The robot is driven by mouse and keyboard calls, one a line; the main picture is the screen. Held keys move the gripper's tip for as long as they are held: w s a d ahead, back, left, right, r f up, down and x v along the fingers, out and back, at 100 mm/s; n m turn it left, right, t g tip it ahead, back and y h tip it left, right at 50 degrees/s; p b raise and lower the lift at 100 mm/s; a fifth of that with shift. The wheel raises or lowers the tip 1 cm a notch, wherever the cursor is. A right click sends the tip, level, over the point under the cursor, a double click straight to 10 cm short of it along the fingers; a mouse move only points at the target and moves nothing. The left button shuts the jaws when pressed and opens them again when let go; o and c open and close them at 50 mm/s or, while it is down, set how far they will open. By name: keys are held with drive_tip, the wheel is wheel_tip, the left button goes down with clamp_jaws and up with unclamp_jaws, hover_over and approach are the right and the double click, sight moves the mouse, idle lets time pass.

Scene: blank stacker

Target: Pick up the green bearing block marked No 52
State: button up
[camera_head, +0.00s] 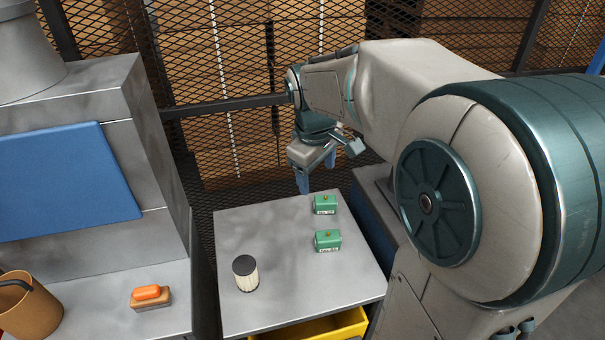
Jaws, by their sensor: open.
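Two green bearing blocks stand on a grey metal table (275,315). One block (325,205) is near the back right, and the other block (327,241) is closer to me, a little in front of it. Each has a small knob on top and a pale label on its front face. The label marks are too small to read, so I cannot tell which is No 52. My gripper (303,184) is open and empty. It hangs above the back edge of the table, to the left of the farther block and apart from it.
A cylindrical filter with a dark top (245,274) stands at the table's left. A yellow bin (330,328) sits below the front edge. To the left, a grey machine ledge holds an orange-topped brush (150,297) and a brown bucket (30,305). A mesh fence (235,140) runs behind.

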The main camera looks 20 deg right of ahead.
drive_tip(key=w+d+f+n+g+b, duration=0.1)
drive_tip(key=w+d+f+n, duration=0.1)
drive_tip(key=w+f, duration=0.3)
drive_tip(key=w+d+f+n+b, duration=0.1)
drive_tip(key=w+d+f+n, duration=0.15)
drive_tip(key=w, duration=0.45)
drive_tip(key=n+g+b, duration=0.1)
drive_tip(key=n+b, duration=0.1)
drive_tip(key=n, duration=0.2)
approach(325, 196)
drive_tip(key=f, duration=0.6)
drive_tip(key=shift+w+d+p, duration=0.1)
drive_tip(key=shift+d+p, duration=0.15)
drive_tip(key=shift+p, duration=0.1)
drive_tip(key=shift+s+d+f+p, duration=0.1)
drive_tip(key=shift+d+f+p, duration=0.1)
drive_tip(key=shift+f, duration=0.7)
drive_tip(key=shift+s+d+f+p, duration=0.1)
drive_tip(key=shift+f+p, duration=0.05)
drive_tip(key=shift+f, duration=0.8)
drive_tip(key=shift+s+d+f+p, duration=0.1)
drive_tip(key=shift+f+p, duration=0.1)
drive_tip(key=shift+f, duration=0.7)
drive_tip(key=shift+w+r, duration=0.1)
clamp_jaws()
